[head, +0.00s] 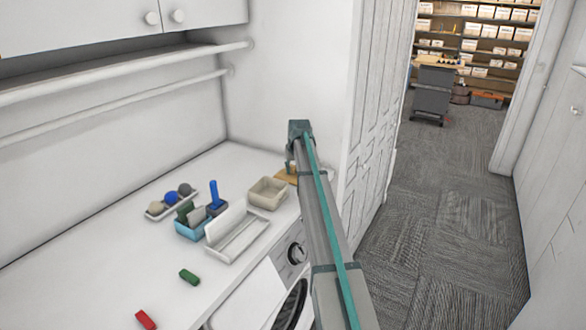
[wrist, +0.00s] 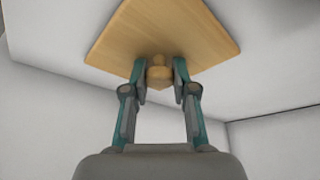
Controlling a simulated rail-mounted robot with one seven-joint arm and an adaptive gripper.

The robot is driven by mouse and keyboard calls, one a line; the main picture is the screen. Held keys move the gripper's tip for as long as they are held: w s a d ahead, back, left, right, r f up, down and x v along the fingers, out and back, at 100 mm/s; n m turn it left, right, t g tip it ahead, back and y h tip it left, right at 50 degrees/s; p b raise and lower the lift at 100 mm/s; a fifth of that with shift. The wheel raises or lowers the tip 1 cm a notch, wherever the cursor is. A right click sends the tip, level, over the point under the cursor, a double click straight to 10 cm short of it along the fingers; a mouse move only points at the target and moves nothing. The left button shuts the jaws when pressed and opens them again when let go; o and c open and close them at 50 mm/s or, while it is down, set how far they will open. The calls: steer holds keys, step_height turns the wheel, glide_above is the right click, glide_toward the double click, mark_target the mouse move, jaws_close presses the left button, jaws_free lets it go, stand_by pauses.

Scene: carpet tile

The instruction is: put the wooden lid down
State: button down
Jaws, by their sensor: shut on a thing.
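The wooden lid (wrist: 165,32) is a flat, square, light-brown board with a round knob (wrist: 160,72). In the wrist view my gripper (wrist: 160,76) has its two fingers on either side of the knob and is shut on it. In the head view only a tan part of the lid (head: 284,178) shows at the counter's far right end, beside the beige bin. My arm hides the rest of it and most of the gripper. I cannot tell whether the lid touches the counter.
The white counter (head: 110,260) holds an open beige bin (head: 268,205), a white tray (head: 240,246), a blue caddy (head: 190,233) and a tray of balls (head: 160,213). A green block (head: 189,276) and a red block (head: 145,319) lie at the front. The left front counter is clear.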

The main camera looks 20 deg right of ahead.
steer(key=c, duration=0.9)
jaws_free()
steer(key=shift+f, duration=0.15)
steer(key=b+v, duration=0.3)
steer(key=v, duration=0.9)
steer(key=shift+r, duration=0.25)
